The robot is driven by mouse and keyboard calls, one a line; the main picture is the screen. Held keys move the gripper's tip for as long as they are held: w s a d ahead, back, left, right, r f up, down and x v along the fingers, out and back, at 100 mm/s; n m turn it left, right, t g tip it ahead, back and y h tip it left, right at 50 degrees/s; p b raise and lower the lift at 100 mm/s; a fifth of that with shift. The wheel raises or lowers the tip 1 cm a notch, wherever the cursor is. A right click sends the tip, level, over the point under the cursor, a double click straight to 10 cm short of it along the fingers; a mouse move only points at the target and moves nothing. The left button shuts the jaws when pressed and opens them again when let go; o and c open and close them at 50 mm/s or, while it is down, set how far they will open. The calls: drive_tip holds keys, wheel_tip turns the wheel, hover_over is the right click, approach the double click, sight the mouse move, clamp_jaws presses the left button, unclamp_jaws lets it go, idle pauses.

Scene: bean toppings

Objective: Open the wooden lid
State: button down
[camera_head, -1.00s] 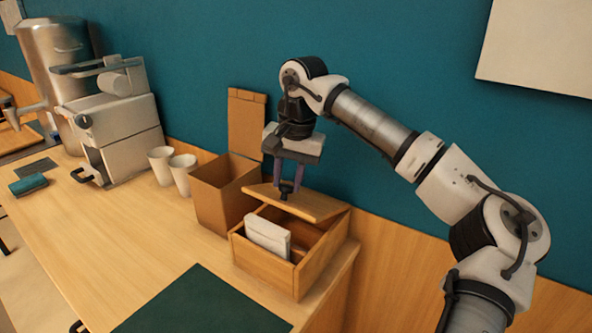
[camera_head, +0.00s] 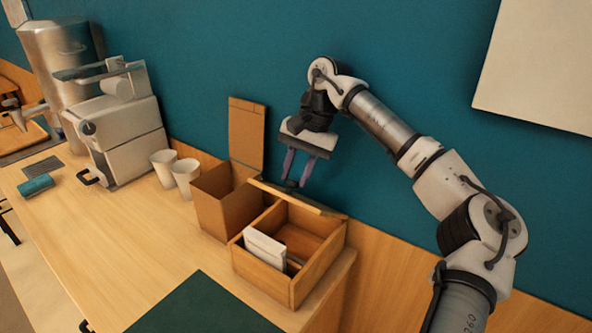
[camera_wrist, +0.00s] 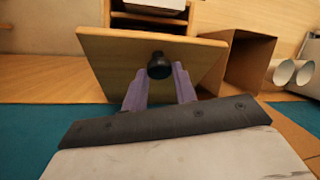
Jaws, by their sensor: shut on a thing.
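The wooden lid (camera_head: 298,197) stands raised at the back of the wooden box (camera_head: 262,270), seen nearly edge-on in the head view. In the wrist view the lid (camera_wrist: 115,65) shows its broad face with a dark round knob (camera_wrist: 159,66). My gripper (camera_head: 294,184) is at the lid's upper edge, its purple fingers shut on the knob; the fingers also show in the wrist view (camera_wrist: 160,82). The box is open at the top, and a white packet (camera_head: 264,249) stands inside its left part.
An open cardboard box (camera_head: 222,200) with its flap up stands directly left of the wooden box. Two white cups (camera_head: 186,177) and a white machine (camera_head: 122,140) are farther left. A dark green mat (camera_head: 210,307) lies in front. The teal wall is close behind.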

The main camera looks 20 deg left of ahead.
drive_tip(key=c, duration=1.1)
unclamp_jaws()
drive_tip(key=shift+r, duration=0.1)
wheel_tip(320, 180, up, 20)
drive_tip(key=p, duration=0.2)
drive_tip(key=shift+c, duration=0.4)
